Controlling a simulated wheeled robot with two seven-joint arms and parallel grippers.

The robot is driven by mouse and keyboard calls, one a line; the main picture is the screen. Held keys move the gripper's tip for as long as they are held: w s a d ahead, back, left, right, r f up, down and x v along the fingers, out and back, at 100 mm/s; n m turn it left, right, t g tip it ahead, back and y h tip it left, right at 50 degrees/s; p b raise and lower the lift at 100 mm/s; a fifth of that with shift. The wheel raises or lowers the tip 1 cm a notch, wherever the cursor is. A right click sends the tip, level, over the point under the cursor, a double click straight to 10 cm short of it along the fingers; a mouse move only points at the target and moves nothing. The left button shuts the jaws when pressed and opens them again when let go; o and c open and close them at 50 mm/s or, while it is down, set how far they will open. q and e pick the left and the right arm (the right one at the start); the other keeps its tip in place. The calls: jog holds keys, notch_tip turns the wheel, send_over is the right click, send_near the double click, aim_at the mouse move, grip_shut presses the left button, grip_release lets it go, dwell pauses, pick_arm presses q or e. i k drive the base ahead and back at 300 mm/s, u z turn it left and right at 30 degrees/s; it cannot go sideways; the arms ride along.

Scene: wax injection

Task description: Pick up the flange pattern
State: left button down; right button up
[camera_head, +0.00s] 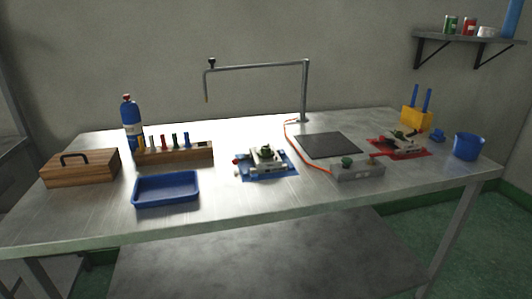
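A light metal block assembly (265,157) with a dark top sits on a blue mat (287,174) near the middle of the table. I cannot tell which part, if any, is the flange pattern; the pieces are too small. Neither of my grippers is in view.
On the table (235,205) stand a blue tray (166,202), wooden box (80,177), tool rack (175,156), blue bottle (131,125), dark plate (330,146), control box (357,172), yellow holder (414,118) and blue cup (467,147). A metal arm (257,65) overhangs. The front strip is clear.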

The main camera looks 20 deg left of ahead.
aim_at(265, 152)
jog(key=u, duration=0.4)
jog(key=i, duration=0.55)
jog(key=u, duration=0.45)
